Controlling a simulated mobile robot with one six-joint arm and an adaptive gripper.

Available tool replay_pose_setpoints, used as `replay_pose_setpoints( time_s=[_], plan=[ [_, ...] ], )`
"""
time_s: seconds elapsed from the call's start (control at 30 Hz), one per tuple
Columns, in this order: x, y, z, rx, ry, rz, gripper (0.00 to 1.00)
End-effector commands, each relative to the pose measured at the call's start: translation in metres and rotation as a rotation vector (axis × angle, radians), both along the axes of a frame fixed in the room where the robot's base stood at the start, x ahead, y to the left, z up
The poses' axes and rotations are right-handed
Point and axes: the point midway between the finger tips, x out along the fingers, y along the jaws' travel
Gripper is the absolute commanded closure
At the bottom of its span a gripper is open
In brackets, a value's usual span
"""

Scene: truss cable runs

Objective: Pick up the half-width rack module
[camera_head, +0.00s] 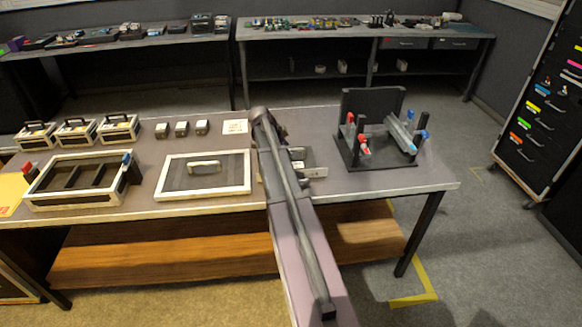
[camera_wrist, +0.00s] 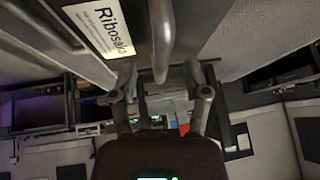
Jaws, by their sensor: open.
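A dark box-like thing (camera_head: 307,155) with a white plate lies on the workbench, partly hidden behind my arm in the head view. In the wrist view a dark face (camera_wrist: 194,22) bears a tilted white label (camera_wrist: 103,25) and a grey rounded bar (camera_wrist: 161,40) like a handle. I cannot tell for sure that this is the half-width rack module. My gripper (camera_wrist: 162,97) is open, its fingertips on either side of the bar's lower end in the picture. Whether they touch anything is unclear. My arm hides the gripper in the head view.
On the workbench (camera_head: 222,205) stand an open divided case (camera_head: 75,202), a flat panel with a handle (camera_head: 203,187), three handled boxes (camera_head: 76,130), three small cubes (camera_head: 182,128) and a dark stand (camera_head: 385,162) with red and blue ends. A drawer cabinet (camera_head: 540,110) is at right.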

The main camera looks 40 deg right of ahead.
Motion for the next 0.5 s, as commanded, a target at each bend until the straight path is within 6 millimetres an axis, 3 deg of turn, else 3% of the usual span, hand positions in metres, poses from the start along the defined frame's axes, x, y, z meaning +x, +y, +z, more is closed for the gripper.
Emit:
replay_pose_setpoints(
  time_s=[0.2, 0.5],
  plan=[
    [-0.002, -0.009, -0.017, 0.000, -0.001, -0.001, 0.39],
    [-0.003, -0.011, -0.018, 0.000, 0.000, 0.000, 0.39]
  ],
)
